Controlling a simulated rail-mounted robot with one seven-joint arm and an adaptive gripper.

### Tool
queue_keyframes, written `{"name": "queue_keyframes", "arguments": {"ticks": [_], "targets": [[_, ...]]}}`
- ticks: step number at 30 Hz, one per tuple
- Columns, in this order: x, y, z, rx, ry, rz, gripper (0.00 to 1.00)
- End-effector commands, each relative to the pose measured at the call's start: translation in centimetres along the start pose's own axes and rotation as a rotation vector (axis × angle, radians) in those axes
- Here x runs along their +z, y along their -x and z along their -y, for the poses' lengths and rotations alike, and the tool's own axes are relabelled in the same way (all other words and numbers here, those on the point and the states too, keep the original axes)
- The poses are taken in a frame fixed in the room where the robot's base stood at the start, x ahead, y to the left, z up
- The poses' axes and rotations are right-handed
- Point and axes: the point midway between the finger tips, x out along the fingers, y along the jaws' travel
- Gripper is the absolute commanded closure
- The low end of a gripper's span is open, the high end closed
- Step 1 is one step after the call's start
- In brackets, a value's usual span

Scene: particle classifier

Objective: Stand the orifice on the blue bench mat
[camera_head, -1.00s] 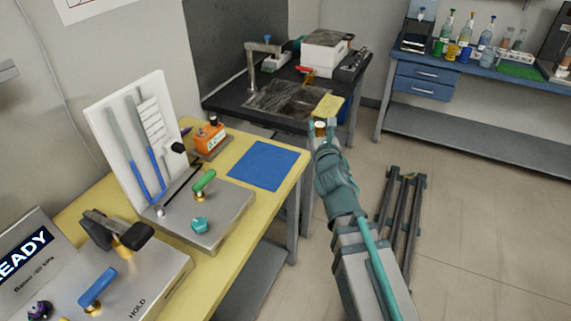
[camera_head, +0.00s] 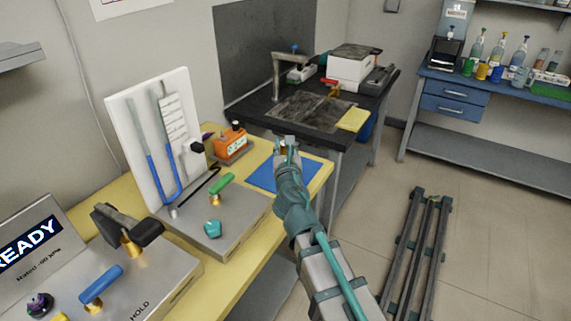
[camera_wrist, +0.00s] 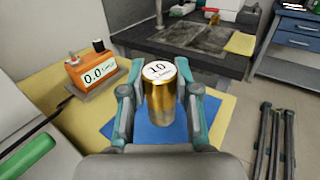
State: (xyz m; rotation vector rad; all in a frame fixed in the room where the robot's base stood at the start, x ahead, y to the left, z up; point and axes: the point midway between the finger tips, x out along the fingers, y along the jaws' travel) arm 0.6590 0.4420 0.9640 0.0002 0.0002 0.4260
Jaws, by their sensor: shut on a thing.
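In the wrist view the orifice (camera_wrist: 160,98) is a brass cylinder with a white top label that reads "10" and smaller print. My gripper (camera_wrist: 160,105) is shut on it, one finger on each side, and it is upright. The blue bench mat (camera_wrist: 150,136) shows behind and around it, on the yellow bench. I cannot tell whether the base touches the mat. In the head view my gripper (camera_head: 287,146) is over the far part of the blue mat (camera_head: 268,180), and the orifice is hidden by my gripper.
An orange meter (camera_head: 231,143) stands left of the mat, and a steel block with a green-handled valve (camera_head: 220,185) is nearer. A white manometer board (camera_head: 150,130) rises at the left. A black sink bench (camera_head: 270,108) stands beyond, and a blue side bench (camera_head: 455,100) at the right.

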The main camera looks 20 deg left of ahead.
Motion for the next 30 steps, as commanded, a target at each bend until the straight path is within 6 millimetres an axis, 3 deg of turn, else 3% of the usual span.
{"name": "queue_keyframes", "arguments": {"ticks": [1, 5, 6, 12, 22, 27, 30], "targets": [[-0.8, -1.7, 0.0, -0.001, 0.002, -0.001, 1.0], [-2.1, -4.6, 0.2, -0.001, 0.002, 0.0, 1.0], [-3.3, -5.0, 0.2, 0.0, 0.001, -0.001, 1.0], [-6.0, -7.2, 0.4, 0.0, 0.002, 0.0, 1.0], [-8.0, -8.9, 0.6, 0.0, 0.001, 0.0, 1.0], [-10.4, -8.6, 0.6, 0.0, 0.001, 0.0, 1.0], [-10.7, -8.6, 0.6, 0.001, 0.0, 0.0, 1.0]]}}
